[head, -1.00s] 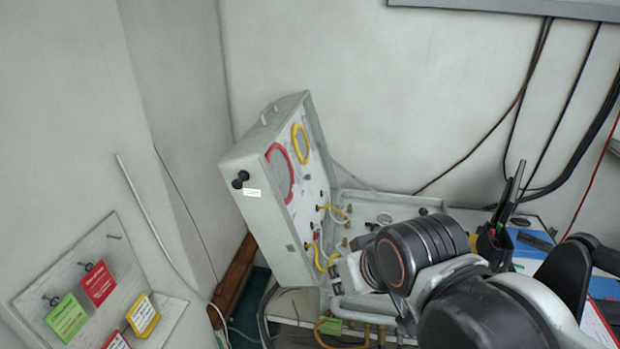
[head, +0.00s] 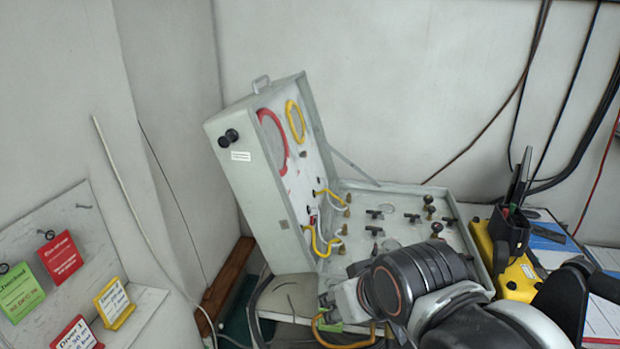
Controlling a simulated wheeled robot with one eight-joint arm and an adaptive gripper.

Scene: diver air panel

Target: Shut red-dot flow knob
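The diver air panel is an open pale grey case. Its base (head: 400,196) lies flat with several small valves on it, and its lid (head: 237,180) stands up at the left. Black round knobs, one at the right rear (head: 429,199) and one nearer the front (head: 437,228), stand on the base. T-shaped handles (head: 375,213) sit to their left. I cannot make out a red dot on any knob. My arm's dark wrist crosses the front of the case and hides part of the panel. My gripper (head: 330,300) is mostly hidden at the case's front left; its fingers are unclear.
A yellow case (head: 515,278) with a black handheld device (head: 508,232) stands right of the panel. Yellow hoses (head: 322,240) hang by the lid. A rack with coloured tags (head: 60,258) is at the left. Cables (head: 500,100) run down the back wall.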

